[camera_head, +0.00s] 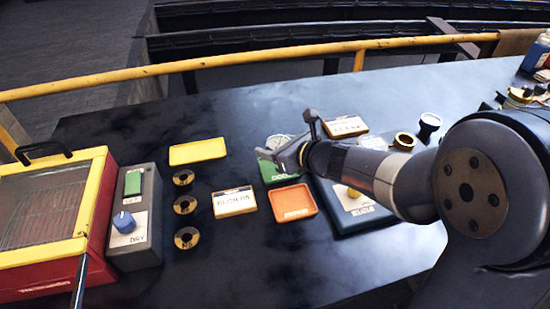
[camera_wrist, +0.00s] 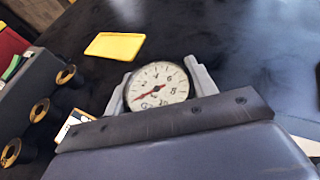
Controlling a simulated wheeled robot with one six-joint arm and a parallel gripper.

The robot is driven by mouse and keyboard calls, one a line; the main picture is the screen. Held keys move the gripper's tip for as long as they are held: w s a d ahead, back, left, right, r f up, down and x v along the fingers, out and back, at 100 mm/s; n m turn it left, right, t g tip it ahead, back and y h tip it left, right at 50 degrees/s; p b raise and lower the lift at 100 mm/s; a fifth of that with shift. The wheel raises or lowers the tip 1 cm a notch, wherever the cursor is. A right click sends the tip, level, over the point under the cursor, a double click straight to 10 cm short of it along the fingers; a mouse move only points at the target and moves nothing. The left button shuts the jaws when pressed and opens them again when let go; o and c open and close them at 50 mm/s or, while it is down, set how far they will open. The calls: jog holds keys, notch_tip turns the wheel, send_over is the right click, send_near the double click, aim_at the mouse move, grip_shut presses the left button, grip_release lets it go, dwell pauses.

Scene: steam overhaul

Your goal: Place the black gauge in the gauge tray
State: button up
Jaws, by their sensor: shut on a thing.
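My gripper (camera_head: 287,148) is shut on a round gauge with a white dial, dark rim and red needle. The gauge (camera_wrist: 157,88) sits between the two fingers in the wrist view, dial facing the camera. In the head view the gauge (camera_head: 278,141) is partly hidden by my gripper, near the far edge of a green tray (camera_head: 270,179). I cannot tell its exact height above the bench. A yellow tray (camera_head: 198,152) is empty to the left, and an orange tray (camera_head: 293,203) is nearer. No readable label says which is the gauge tray.
A labelled box (camera_head: 234,202) lies left of the orange tray. Several brass rings (camera_head: 186,205) stand in a column beside a grey switch box (camera_head: 137,215). A red and yellow case (camera_head: 55,220) is at far left. The bench behind the yellow tray is clear.

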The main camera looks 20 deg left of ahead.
jog(key=shift+f+b, duration=0.3)
jog(key=shift+f, duration=1.25)
jog(key=shift+f, duration=0.2)
jog(key=o, duration=1.1)
jog(key=shift+c, duration=0.2)
jog(key=shift+r, duration=0.1)
jog(key=shift+r, duration=0.25)
jog(key=p+v, duration=0.1)
jog(key=v, duration=1.1)
jog(key=shift+f+p, duration=0.1)
jog(key=shift+p, duration=0.2)
